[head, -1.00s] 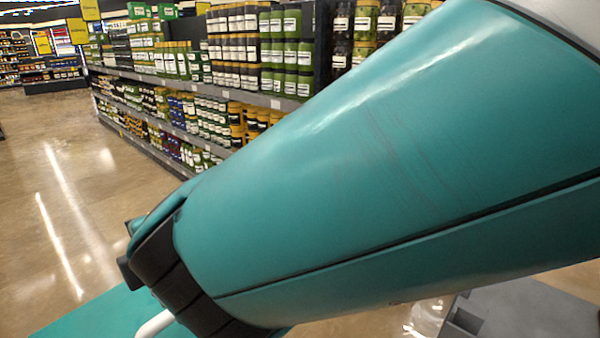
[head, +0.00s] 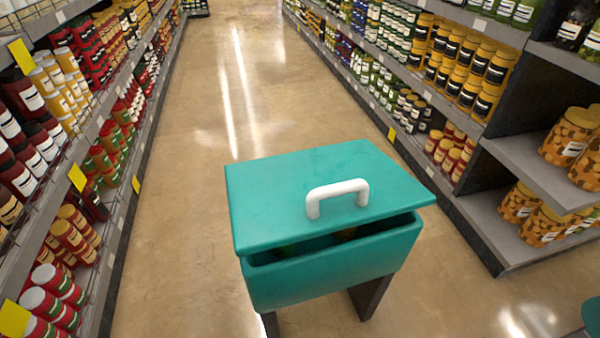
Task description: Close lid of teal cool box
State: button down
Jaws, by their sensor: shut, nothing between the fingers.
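The teal cool box (head: 330,280) stands on dark legs in the middle of the aisle in the head view. Its teal lid (head: 285,190) covers most of the top but is not flush with it. A dark gap shows between the lid's near edge and the box's front rim, with some contents dimly visible inside. A white handle (head: 337,189) stands up from the lid near its front edge. My gripper is out of the picture, and nothing is seen touching the lid.
Shelves of jars line the left (head: 115,215) and right (head: 420,110) sides of the aisle. A grey shelf end (head: 480,222) juts out to the right of the box. The floor (head: 195,120) behind and left of the box is clear.

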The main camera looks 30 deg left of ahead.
aim_at(276, 201)
jog(key=u, duration=2.4)
jog(key=i, duration=0.35)
jog(key=z, duration=2.05)
